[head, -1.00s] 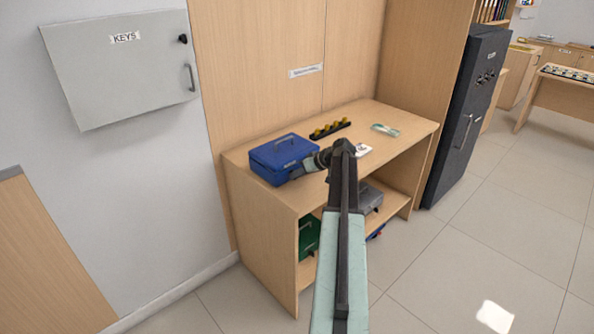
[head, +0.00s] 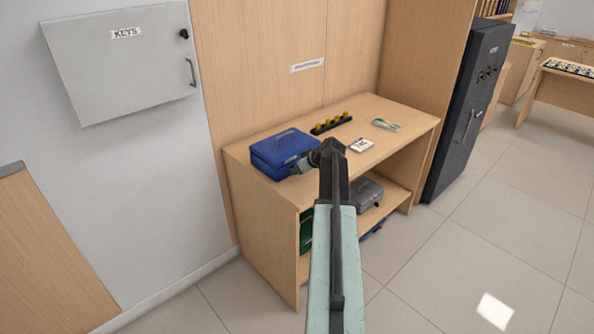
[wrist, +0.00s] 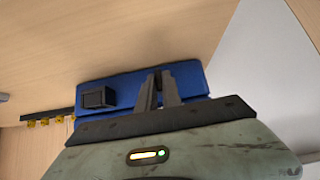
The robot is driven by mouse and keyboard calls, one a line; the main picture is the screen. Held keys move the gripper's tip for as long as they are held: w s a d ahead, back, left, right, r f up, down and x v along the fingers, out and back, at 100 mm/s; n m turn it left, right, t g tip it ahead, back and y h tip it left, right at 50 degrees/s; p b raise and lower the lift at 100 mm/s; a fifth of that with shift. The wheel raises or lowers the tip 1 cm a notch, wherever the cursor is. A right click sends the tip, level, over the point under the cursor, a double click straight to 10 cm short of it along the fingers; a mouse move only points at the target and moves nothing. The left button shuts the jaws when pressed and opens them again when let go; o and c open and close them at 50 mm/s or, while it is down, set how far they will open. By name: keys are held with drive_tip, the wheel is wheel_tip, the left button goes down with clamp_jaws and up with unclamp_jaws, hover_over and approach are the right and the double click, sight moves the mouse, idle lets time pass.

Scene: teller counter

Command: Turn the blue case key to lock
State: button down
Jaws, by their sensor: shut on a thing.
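The blue case (head: 278,150) sits closed on top of the wooden counter, near its left end. In the wrist view the blue case (wrist: 190,78) lies just beyond my fingers, with a dark square part (wrist: 97,98) on its face to the left. My gripper (wrist: 158,84) has its two fingers close together against that face. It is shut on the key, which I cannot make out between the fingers. In the head view my gripper (head: 301,167) is at the case's front right side, partly hidden by my own arm.
A black strip with several yellow knobs (head: 331,122) lies behind the case. A white card (head: 360,145) and a pale green band (head: 386,125) lie to the right. A grey case (head: 367,193) is on the shelf below. A grey KEYS cabinet (head: 120,65) hangs on the left wall.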

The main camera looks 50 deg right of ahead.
drive_tip(key=c, duration=1.5)
unclamp_jaws()
drive_tip(key=p+v, duration=0.5)
drive_tip(key=v, duration=0.2)
drive_tip(key=shift+s+r, duration=0.25)
drive_tip(key=shift+s, duration=0.05)
